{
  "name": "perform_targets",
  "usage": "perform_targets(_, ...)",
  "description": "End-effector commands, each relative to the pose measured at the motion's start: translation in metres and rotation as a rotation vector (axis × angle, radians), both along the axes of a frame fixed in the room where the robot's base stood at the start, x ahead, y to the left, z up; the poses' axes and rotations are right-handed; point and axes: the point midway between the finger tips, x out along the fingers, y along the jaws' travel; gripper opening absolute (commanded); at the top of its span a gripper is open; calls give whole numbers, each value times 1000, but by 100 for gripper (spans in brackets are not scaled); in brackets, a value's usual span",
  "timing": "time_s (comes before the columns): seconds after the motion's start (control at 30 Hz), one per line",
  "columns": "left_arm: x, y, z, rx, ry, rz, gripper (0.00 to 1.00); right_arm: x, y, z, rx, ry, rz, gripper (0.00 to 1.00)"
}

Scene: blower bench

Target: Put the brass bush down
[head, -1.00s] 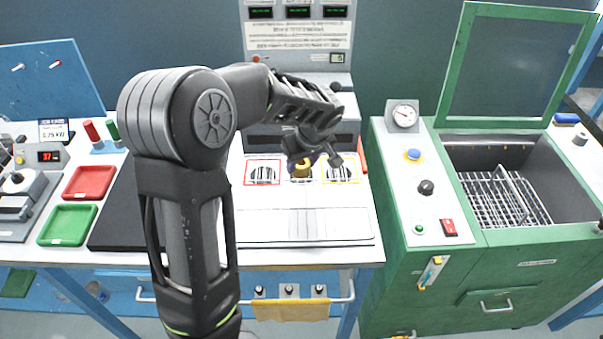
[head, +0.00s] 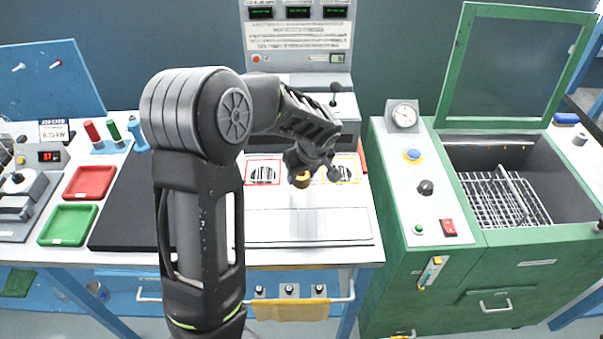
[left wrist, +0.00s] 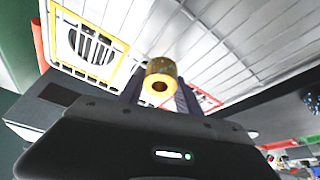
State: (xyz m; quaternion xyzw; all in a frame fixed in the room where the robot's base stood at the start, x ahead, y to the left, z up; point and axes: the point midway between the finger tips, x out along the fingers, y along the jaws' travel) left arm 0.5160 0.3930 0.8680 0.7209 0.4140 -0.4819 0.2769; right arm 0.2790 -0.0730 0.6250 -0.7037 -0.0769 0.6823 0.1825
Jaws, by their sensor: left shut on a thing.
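The brass bush (head: 302,181) is a small gold ring-like cylinder with a dark bore. My left gripper (head: 303,172) is shut on it, in front of the panel of framed squares on the bench. In the left wrist view the bush (left wrist: 160,84) sits between the two dark fingers, its bore facing the camera. The gripper hides part of the panel between the red-framed square (head: 262,172) and the yellow-framed square (head: 342,169). I cannot tell the exact gap between the bush and the surface below. My right gripper is not in view.
A white ruled board (head: 345,229) lies in front of the squares. A black mat (head: 118,232), a red tray (head: 90,182) and a green tray (head: 67,224) are to the left. A green machine (head: 400,270) with an open basket bay (head: 500,197) stands at right.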

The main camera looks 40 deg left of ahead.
Motion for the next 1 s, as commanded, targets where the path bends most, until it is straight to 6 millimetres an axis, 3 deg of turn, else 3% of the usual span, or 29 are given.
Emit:
perform_targets(0.3, 0, 0, -1, 0, 0, 0, 62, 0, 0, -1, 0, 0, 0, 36)
perform_targets(0.7, 0, -1, 6, 0, -2, -1, 62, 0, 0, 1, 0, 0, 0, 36)
perform_targets(1.0, -9, -19, 53, 0, -6, -2, 62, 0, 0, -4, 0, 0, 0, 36)
